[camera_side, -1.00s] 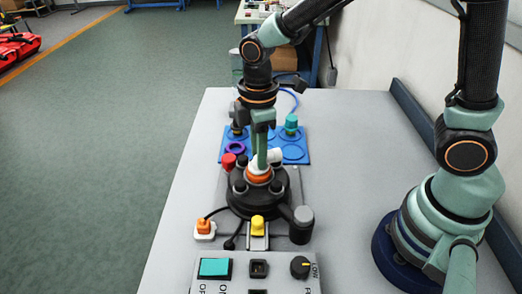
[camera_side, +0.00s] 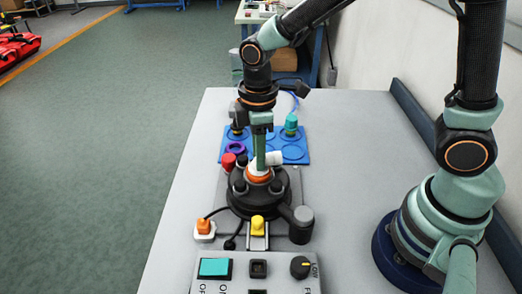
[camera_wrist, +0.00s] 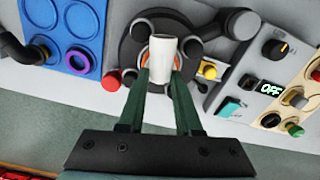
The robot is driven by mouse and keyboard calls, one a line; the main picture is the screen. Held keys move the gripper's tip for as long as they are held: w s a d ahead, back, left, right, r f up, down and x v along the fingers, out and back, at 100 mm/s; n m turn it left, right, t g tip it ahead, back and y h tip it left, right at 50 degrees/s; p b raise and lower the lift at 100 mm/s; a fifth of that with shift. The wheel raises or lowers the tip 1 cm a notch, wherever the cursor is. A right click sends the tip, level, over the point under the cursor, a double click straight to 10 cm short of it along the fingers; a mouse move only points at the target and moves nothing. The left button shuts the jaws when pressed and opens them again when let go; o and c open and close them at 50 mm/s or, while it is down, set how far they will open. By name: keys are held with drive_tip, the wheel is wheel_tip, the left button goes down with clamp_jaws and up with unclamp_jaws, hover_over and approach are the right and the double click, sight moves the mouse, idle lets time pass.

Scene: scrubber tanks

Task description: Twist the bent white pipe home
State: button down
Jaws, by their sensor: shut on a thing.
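The bent white pipe (camera_side: 274,158) sits at the top centre of the black round tank (camera_side: 243,197), in an orange ring (camera_side: 258,178). Its free end points right in the side view. In the wrist view the white pipe (camera_wrist: 162,52) stands between my fingers. My gripper (camera_side: 261,163) comes straight down from above and is shut on the white pipe. In the wrist view my gripper (camera_wrist: 158,78) has a green finger on each side of it. The pipe's lower joint is mostly hidden.
A red knob (camera_side: 228,161) and a yellow part (camera_side: 257,225) flank the tank. Behind is a blue tray (camera_side: 299,160) with a purple ring (camera_side: 235,149) and a teal piece (camera_side: 291,124). A control panel (camera_side: 235,287) stands in front. The table at left is clear.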

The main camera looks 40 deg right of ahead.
unclamp_jaws()
idle(0.5)
idle(0.3)
drive_tip(key=shift+r, duration=3.5)
drive_tip(key=s+d+r+m+t, duration=0.2)
drive_tip(key=d+r+m, duration=0.1)
drive_tip(key=d+m, duration=0.2)
drive_tip(key=s+d+r+m+t, duration=0.3)
drive_tip(key=d+m, duration=0.3)
drive_tip(key=d, duration=0.1)
drive_tip(key=shift+d+r+t, duration=0.15)
drive_tip(key=shift+d+t, duration=0.05)
drive_tip(key=shift+t, duration=0.1)
